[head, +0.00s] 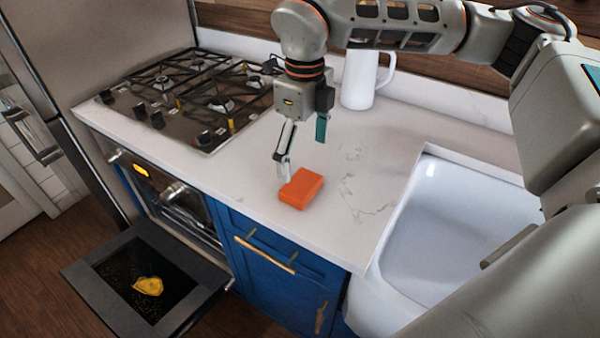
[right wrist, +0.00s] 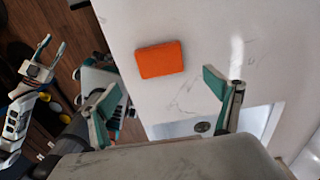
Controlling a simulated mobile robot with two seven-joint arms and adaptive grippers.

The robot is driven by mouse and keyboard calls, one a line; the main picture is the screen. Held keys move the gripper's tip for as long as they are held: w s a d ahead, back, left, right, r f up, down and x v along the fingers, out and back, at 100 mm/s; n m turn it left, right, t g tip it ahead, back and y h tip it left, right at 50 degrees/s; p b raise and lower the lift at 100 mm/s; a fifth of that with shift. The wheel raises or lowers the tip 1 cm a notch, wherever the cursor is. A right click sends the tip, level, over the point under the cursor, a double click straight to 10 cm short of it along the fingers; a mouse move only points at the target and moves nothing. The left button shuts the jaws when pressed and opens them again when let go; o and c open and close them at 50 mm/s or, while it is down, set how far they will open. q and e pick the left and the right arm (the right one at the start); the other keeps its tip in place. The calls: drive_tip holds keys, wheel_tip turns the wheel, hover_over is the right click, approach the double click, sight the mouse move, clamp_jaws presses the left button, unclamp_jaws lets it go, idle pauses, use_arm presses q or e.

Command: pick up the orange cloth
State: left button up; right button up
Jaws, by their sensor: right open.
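The orange cloth (head: 302,189) is a folded, block-like piece lying flat on the white counter near its front edge, left of the sink. It also shows in the right wrist view (right wrist: 159,59), beyond my fingertips. My right gripper (head: 303,150) is open and empty, pointing down above and just behind the cloth; its fingers show spread in the right wrist view (right wrist: 161,89). My left gripper (right wrist: 52,48) shows at the left of the right wrist view, with its fingers apart and nothing between them. It is not in the head view.
A white pitcher (head: 359,79) stands behind my right gripper. The gas stove (head: 190,95) is to the left and the white sink (head: 440,235) to the right. The oven door (head: 95,283) hangs open with a yellow item (head: 148,286) on it. The counter around the cloth is clear.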

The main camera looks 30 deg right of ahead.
sight(301, 183)
wheel_tip(301, 183, down, 2)
drive_tip(key=shift+s+f, duration=0.1)
drive_tip(key=shift+f, duration=0.05)
drive_tip(key=shift+w+a+f+p, duration=0.1)
drive_tip(key=shift+w+f+p, duration=0.05)
drive_tip(key=shift+f, duration=1.2)
drive_tip(key=shift+w+f+p, duration=0.15)
drive_tip(key=shift+f, duration=1.15)
drive_tip(key=c, duration=1.1)
